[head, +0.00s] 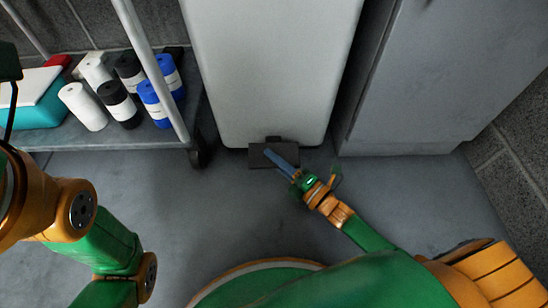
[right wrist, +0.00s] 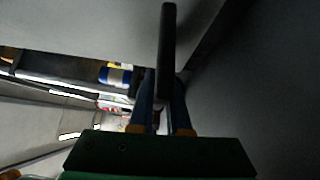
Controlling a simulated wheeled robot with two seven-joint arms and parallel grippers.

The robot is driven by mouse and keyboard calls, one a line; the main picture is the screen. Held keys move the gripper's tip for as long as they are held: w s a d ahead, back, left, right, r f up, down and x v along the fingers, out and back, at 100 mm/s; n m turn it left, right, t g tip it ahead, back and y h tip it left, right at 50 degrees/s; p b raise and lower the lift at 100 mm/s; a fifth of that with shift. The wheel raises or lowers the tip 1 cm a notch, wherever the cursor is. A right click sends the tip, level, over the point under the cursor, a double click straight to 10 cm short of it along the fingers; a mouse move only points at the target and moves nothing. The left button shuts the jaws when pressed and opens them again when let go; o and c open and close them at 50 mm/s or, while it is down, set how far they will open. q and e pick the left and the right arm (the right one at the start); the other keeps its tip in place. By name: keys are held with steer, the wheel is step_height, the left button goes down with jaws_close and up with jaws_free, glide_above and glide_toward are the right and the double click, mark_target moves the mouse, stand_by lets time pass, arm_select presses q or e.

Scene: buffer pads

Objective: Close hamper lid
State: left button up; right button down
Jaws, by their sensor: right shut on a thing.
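The hamper (head: 272,75) is a tall light grey bin standing upright at the top middle of the head view. Its top runs out of the frame, so the lid is not visible. A dark pedal (head: 260,157) sticks out at its foot, close to the floor. My right gripper (head: 283,160) is down at this pedal, with its blue fingers shut on it. In the right wrist view the pedal (right wrist: 168,50) shows as a dark upright bar between the fingers. My left arm enters at the left of the head view, but no left fingers can be made out.
A metal cart (head: 100,143) with white, black and blue rolls (head: 118,104) and a teal box (head: 38,114) stands left of the hamper. A grey cabinet (head: 435,80) stands close on its right. The floor (head: 210,220) in front is clear.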

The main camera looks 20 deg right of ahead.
steer(key=c, duration=0.9)
jaws_free()
steer(key=p+v, duration=0.3)
steer(key=v, duration=0.3)
steer(key=shift+s, duration=0.1)
steer(key=shift+s+d+f, duration=0.15)
steer(key=shift+s+d, duration=0.1)
steer(key=shift+s, duration=0.15)
